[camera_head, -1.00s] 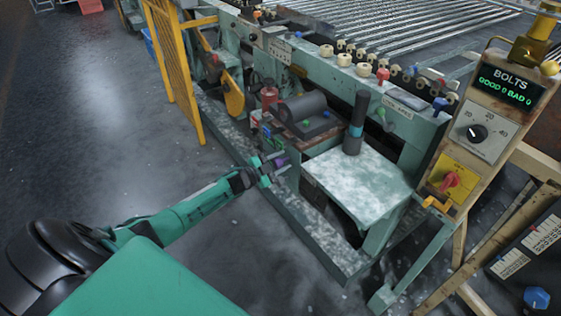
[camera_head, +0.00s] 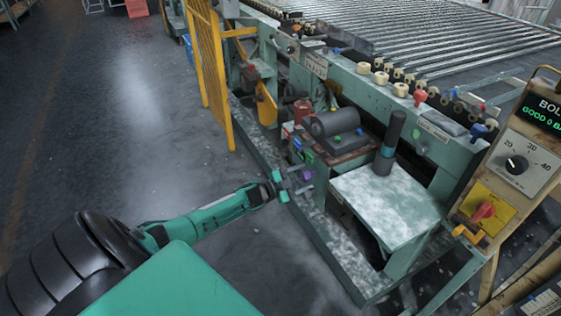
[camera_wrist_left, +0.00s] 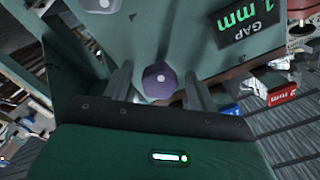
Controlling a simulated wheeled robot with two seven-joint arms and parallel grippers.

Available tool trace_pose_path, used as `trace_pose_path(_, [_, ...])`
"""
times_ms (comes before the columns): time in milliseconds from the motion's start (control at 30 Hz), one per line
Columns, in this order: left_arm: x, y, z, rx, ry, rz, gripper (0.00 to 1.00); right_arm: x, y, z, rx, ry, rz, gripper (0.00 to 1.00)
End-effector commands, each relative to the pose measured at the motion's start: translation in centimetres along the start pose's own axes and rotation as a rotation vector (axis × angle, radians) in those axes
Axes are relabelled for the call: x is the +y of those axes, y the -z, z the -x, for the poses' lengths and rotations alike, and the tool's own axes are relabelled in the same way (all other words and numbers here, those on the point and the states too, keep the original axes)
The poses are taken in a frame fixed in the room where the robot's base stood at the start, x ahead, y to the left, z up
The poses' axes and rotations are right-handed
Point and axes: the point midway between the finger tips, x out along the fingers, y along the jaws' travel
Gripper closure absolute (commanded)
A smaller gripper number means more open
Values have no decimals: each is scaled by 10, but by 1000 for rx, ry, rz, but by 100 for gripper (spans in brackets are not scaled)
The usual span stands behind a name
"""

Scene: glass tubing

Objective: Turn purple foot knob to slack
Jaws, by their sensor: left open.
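The purple foot knob (camera_wrist_left: 162,82) shows in the left wrist view as a small faceted knob with a pale dot, on a green machine panel. In the head view the purple knob (camera_head: 307,175) is a small spot low on the machine's near side. My left gripper (camera_head: 298,181) reaches it from the left. In the left wrist view the two fingers of my left gripper (camera_wrist_left: 158,88) stand apart, one on each side of the knob, with gaps visible. My right gripper is not in view.
A dark "GAP 1 mm" display (camera_wrist_left: 240,20) sits right of the knob. A grey-topped table (camera_head: 395,205) and a yellow guard (camera_head: 210,70) flank the spot in the head view. The floor at left is clear.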

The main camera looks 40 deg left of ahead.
Motion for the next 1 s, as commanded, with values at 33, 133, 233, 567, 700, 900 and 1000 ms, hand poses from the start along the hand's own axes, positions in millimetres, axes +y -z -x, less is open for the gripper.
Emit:
trace_pose_path(33, [1, -1, 11, -3, -3, 0, 41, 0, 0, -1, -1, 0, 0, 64])
trace_pose_path(133, [0, 0, 30, -2, -3, 0, 41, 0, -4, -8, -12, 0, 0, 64])
trace_pose_path(233, [1, -1, 48, -3, -2, 1, 41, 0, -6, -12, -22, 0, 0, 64])
trace_pose_path(567, [1, -1, 97, -2, -1, 1, 41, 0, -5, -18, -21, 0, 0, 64])
trace_pose_path(700, [0, -1, 106, -2, -1, 0, 41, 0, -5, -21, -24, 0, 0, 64])
trace_pose_path(900, [0, 0, 110, -1, -1, -1, 41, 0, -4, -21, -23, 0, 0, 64])
trace_pose_path(1000, [0, 0, 110, -1, 0, -1, 41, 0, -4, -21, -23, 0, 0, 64])
